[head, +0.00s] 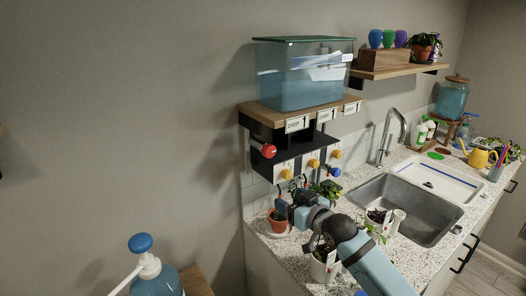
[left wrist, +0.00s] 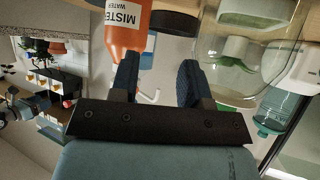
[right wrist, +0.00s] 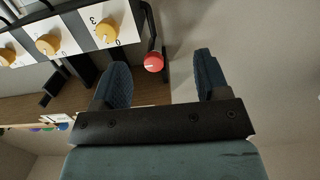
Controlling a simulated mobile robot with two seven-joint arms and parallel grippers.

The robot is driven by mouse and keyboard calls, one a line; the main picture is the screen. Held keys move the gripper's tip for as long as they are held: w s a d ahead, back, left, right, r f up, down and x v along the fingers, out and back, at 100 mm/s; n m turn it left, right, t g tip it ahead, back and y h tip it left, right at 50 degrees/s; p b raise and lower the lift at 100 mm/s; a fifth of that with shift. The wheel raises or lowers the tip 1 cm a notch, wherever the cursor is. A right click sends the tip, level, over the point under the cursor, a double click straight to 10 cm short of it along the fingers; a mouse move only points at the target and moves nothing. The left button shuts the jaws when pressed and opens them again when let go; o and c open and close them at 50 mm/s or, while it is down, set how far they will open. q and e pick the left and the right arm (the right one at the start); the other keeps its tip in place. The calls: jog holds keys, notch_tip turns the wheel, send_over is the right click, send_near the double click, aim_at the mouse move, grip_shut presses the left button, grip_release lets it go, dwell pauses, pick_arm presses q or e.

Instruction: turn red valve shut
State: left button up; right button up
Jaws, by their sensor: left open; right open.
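The red valve (head: 268,150) is a red ball-ended lever at the left side of the dark manifold under the tank shelf. In the right wrist view the red knob (right wrist: 153,61) lies ahead of the fingers, nearer the left finger, not between them. My right gripper (head: 288,203) is open and empty, below the manifold near the plant pots; its fingers also show in the right wrist view (right wrist: 158,85). My left gripper (left wrist: 158,82) is open, out of the head view. An orange mister bottle (left wrist: 127,28) is just past its left finger.
Yellow dials (head: 313,163) and a blue knob (head: 334,172) sit beside the red valve. A water tank (head: 303,78) stands on the shelf above. Potted plants (head: 278,221) and a sink (head: 415,205) are below. A blue-topped pump bottle (head: 150,265) stands at front left.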

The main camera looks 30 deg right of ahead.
pick_arm(q)
jog(key=shift+w+a+f, duration=0.1)
jog(key=shift+a+f, duration=0.15)
jog(key=shift+f, duration=0.1)
pick_arm(e)
jog(key=t, duration=0.1)
send_near(271, 151)
pick_arm(q)
notch_tip(271, 151, down, 5)
jog(key=b, duration=0.4)
jog(key=shift+a+r+b, duration=0.1)
jog(key=shift+r+b, duration=0.1)
jog(key=shift+b, duration=0.2)
pick_arm(e)
jog(key=w, duration=0.3)
jog(key=w+a, duration=0.1)
jog(key=w, duration=0.7)
jog(key=shift+a+f, duration=0.2)
jog(key=shift+a, duration=0.1)
pick_arm(q)
jog(key=shift+f, duration=0.2)
pick_arm(e)
jog(key=shift+w+a+r, duration=0.1)
jog(key=shift+w+a, duration=0.05)
jog(key=shift+w, duration=0.65)
pick_arm(q)
jog(key=shift+r, duration=0.1)
pick_arm(e)
jog(key=shift+c, duration=0.2)
